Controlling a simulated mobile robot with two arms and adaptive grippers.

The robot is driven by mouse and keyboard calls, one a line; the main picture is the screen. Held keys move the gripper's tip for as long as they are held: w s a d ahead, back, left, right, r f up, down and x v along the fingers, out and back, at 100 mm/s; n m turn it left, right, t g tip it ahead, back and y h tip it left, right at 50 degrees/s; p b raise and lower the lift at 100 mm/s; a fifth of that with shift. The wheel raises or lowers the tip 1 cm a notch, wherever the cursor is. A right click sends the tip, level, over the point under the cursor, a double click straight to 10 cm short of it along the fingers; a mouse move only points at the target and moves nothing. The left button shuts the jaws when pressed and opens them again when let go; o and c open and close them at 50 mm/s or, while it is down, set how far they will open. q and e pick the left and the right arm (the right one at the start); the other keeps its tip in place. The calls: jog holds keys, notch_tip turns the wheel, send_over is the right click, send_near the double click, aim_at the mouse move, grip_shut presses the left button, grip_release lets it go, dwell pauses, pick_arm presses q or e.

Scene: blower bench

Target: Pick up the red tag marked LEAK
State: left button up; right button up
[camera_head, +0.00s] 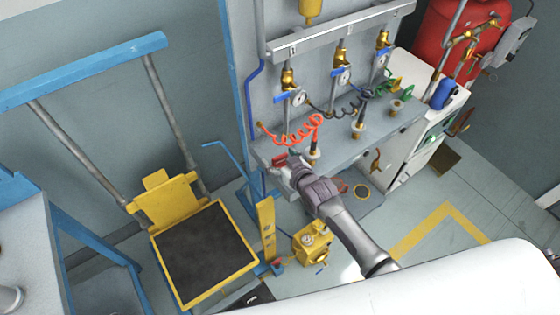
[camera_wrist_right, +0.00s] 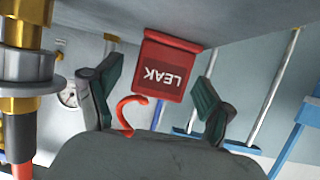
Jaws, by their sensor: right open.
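The red tag marked LEAK (camera_wrist_right: 168,68) shows in the right wrist view, its white lettering upside down. Its upper edge meets the grey bench underside or edge. My right gripper (camera_wrist_right: 158,74) is open, with one dark green-padded finger on each side of the tag; gaps show on both sides. In the head view my right gripper (camera_head: 287,165) is at the front left edge of the grey bench (camera_head: 345,150), and a small red patch of the tag (camera_head: 279,159) shows beside it. My left gripper is not in view.
A red coiled hose (camera_head: 295,133) hangs just above the gripper. Brass fittings (camera_wrist_right: 28,75) stand close at the left of the wrist view. A yellow-framed cart (camera_head: 205,253) and a yellow box (camera_head: 313,242) stand on the floor nearby.

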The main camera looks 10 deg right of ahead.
jog(key=c, duration=1.2)
